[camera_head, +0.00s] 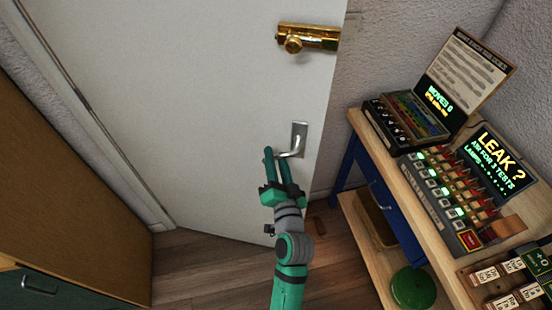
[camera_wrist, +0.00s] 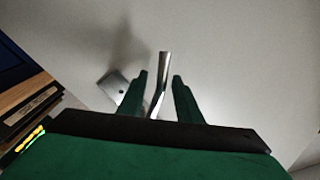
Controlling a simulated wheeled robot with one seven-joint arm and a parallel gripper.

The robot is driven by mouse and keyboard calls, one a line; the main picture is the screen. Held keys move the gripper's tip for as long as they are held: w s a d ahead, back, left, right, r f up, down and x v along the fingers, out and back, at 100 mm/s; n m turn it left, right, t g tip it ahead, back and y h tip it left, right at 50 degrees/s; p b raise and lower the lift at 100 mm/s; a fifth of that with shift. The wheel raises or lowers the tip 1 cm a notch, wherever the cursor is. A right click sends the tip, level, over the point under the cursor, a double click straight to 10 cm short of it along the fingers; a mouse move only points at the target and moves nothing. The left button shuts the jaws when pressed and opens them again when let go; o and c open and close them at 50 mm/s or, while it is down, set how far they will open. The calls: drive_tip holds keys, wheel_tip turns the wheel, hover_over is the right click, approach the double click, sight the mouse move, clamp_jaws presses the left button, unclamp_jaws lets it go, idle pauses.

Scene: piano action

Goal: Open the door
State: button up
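The white door (camera_head: 190,110) stands closed or nearly so in the head view; I cannot tell whether it is latched. A silver lever handle (camera_head: 293,150) on a square plate is on its right side. In the wrist view the lever (camera_wrist: 162,75) runs between my fingers, with its plate (camera_wrist: 115,86) to the left. My green gripper (camera_head: 276,156) is at the lever's left end, in front of the door. In the wrist view its fingers (camera_wrist: 160,84) are apart, with gaps beside the lever. A brass lock (camera_head: 308,38) sits higher on the door.
A wooden table (camera_head: 361,126) with a blue drawer, several puzzle boxes and a lit panel (camera_head: 490,160) stands to the right of the door. A green round object (camera_head: 413,288) is on its lower shelf. A brown cabinet (camera_head: 60,190) is at left. Wooden floor (camera_head: 200,270) is clear between.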

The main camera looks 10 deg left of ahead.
drive_tip(key=shift+s, duration=0.1)
drive_tip(key=v, duration=1)
drive_tip(key=shift+s+d, duration=0.2)
